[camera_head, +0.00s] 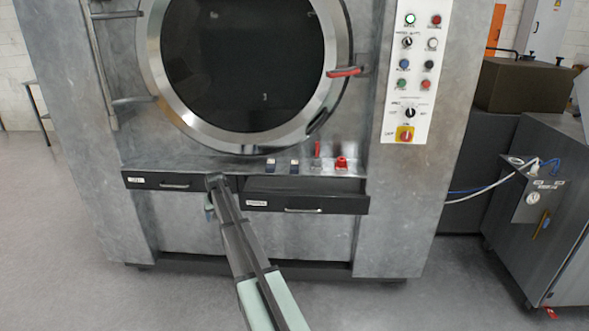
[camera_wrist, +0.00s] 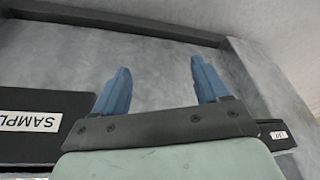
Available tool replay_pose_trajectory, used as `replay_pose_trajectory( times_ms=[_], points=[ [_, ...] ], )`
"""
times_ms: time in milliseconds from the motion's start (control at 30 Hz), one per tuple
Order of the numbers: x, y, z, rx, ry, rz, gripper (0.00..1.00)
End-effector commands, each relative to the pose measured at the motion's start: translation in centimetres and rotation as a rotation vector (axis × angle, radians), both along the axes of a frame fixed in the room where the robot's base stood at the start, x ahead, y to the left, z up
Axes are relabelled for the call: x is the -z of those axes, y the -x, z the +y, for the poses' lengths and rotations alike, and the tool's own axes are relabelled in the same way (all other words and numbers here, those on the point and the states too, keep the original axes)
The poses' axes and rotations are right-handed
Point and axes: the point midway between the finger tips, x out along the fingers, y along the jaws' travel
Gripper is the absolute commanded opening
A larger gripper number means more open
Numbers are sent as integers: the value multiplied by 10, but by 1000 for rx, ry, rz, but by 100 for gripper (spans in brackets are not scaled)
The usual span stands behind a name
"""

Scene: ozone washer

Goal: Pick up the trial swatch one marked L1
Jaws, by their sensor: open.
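On the washer's ledge stand two small dark-and-pale items, a left one (camera_head: 270,165) and a right one (camera_head: 294,166). They may be the swatches, but their marks are too small to read, so I cannot tell which is L1. In the head view my gripper (camera_head: 210,205) is low in front of the washer, between the two drawer fronts, below and left of these items. In the wrist view its two blue fingers (camera_wrist: 160,75) are spread apart with nothing between them, over a grey metal surface. No swatch shows in the wrist view.
The right drawer (camera_head: 330,206) is pulled out; its label, starting "SAMPL", shows in the wrist view (camera_wrist: 30,122). The left drawer (camera_head: 150,181) looks shut. A red part (camera_head: 341,163) sits on the ledge at right. The round door (camera_head: 245,65) is above.

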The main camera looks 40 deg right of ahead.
Motion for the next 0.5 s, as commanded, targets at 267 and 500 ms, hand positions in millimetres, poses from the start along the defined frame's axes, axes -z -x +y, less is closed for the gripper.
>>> replay_pose_trajectory(
  times_ms=[267, 500],
  points=[
    [-132, -49, -96, 86, 42, -113, 74],
    [-216, -10, -242, 249, 68, -112, 74]
  ],
)
